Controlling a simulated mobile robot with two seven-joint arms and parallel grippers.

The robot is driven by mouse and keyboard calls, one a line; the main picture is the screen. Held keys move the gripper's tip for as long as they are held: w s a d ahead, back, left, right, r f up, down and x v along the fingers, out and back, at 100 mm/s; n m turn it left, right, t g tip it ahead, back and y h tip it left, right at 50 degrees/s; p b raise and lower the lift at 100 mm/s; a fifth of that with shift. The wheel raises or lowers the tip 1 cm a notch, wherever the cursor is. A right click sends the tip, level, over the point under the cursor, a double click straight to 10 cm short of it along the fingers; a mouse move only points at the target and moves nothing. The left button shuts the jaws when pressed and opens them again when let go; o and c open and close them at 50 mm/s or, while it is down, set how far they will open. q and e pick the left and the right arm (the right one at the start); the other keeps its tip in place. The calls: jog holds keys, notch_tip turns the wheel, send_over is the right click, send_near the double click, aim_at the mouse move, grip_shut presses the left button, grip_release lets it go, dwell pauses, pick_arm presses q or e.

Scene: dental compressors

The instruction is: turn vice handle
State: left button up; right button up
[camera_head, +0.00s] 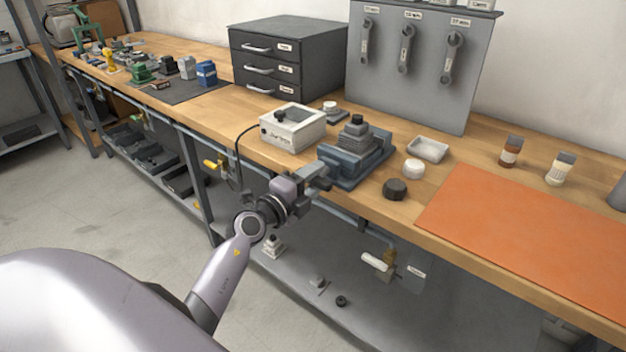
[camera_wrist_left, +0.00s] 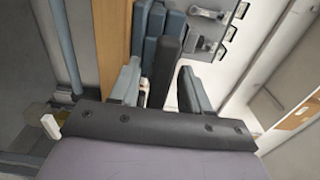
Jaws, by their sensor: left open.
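The blue-grey vice (camera_head: 355,158) is on the wooden bench near its front edge, with dark stepped blocks on top. My left gripper (camera_head: 322,174) is at the vice's front left side, just off the bench edge. In the left wrist view the fingers (camera_wrist_left: 160,92) are open. A dark bar (camera_wrist_left: 167,68), possibly the vice handle, stands between them, nearer the left finger; I cannot tell if it touches. Blue parts of the vice (camera_wrist_left: 150,30) are beyond it. In the head view the handle is hidden behind or blends with the gripper. My right gripper is not in view.
An orange mat (camera_head: 530,235) lies farther right. A lower shelf (camera_head: 325,265) runs beneath.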

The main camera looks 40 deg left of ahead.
pick_arm(q)
grip_shut()
jog(key=shift+m, duration=0.3)
